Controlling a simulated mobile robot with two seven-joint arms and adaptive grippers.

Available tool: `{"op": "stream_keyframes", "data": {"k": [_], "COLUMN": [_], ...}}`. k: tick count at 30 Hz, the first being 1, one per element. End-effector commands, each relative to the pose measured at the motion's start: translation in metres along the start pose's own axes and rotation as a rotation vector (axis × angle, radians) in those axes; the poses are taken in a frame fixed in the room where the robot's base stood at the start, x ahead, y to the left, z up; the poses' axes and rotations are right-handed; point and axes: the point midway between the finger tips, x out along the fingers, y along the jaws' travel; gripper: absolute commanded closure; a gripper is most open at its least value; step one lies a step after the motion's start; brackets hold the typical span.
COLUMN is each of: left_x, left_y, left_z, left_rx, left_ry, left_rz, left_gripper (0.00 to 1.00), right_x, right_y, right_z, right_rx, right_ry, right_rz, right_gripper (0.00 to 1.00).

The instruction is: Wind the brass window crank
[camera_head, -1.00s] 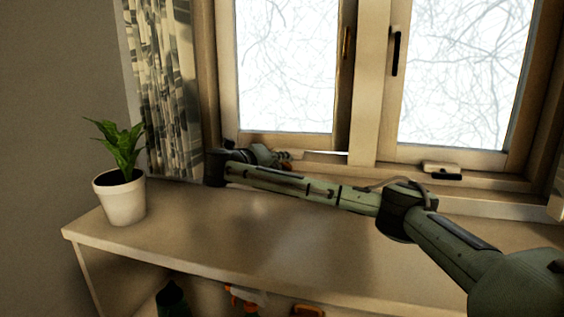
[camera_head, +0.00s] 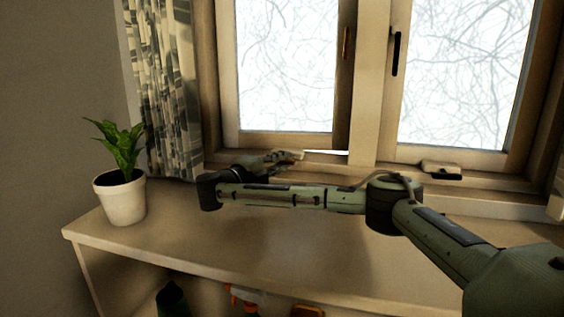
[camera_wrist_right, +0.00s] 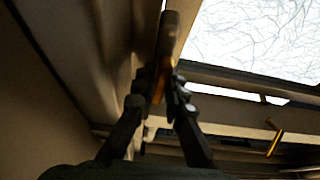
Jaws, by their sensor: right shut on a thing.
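In the head view my right gripper (camera_head: 289,157) is at the sill, below the left window pane. There the crank is too small and covered to make out. My left gripper is in neither view.
A potted plant (camera_head: 122,198) stands at the left end of the shelf top (camera_head: 270,245). A patterned curtain (camera_head: 168,90) hangs left of the window. The shelf top is mostly clear below my arm.

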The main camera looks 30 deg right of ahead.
Motion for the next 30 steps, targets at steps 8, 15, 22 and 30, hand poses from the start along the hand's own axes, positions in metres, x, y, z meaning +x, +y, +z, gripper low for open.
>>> {"op": "stream_keyframes", "data": {"k": [8,15,22,30], "left_x": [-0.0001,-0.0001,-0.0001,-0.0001], "left_y": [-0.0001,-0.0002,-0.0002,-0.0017], "left_z": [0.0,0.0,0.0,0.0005], "left_rx": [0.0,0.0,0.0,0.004], "left_ry": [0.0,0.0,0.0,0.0], "left_rz": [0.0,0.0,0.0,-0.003], "left_gripper": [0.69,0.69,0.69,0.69], "right_x": [0.0003,0.0004,0.0003,0.0002], "right_y": [-0.0007,-0.0007,-0.0004,-0.004], "right_z": [0.0,0.0,0.0,0.0003], "right_rx": [-0.013,-0.012,-0.012,-0.011], "right_ry": [0.0,0.0,0.0,0.0], "right_rz": [-0.007,-0.007,-0.006,-0.007], "right_gripper": [1.0,0.87,0.67,0.67]}}
